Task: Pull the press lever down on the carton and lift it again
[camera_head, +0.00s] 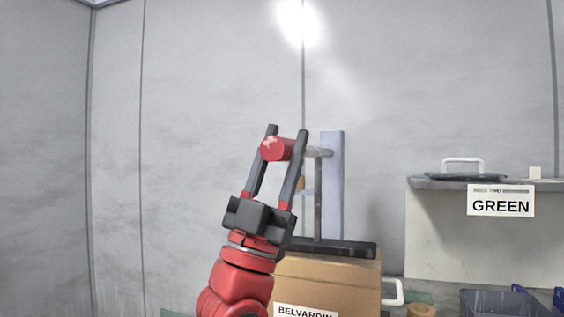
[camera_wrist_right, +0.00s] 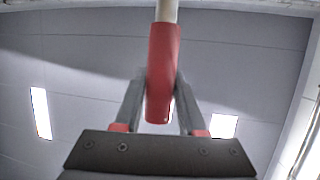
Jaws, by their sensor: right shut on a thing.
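The press has a pale upright column (camera_head: 333,180) and a lever with a red grip (camera_head: 274,149), raised well above the carton. My right gripper (camera_head: 287,134) is shut on the red grip, one finger on each side. In the right wrist view the red grip (camera_wrist_right: 163,60) runs between the two fingers (camera_wrist_right: 158,102), with a pale rod beyond it. The brown carton (camera_head: 345,272), with a label reading "BELVARDIN", is below the lever. A dark plate (camera_head: 335,247) shows along its top. My arm hides the carton's left part. My left gripper is not in view.
At the right, a grey block (camera_head: 430,230) bears a "GREEN" sign (camera_head: 501,201) and a dark lid with a white handle (camera_head: 462,166). A dark bin (camera_head: 495,303) and a tan roll (camera_head: 421,310) are low at the right. A plain wall stands behind; the left side is clear.

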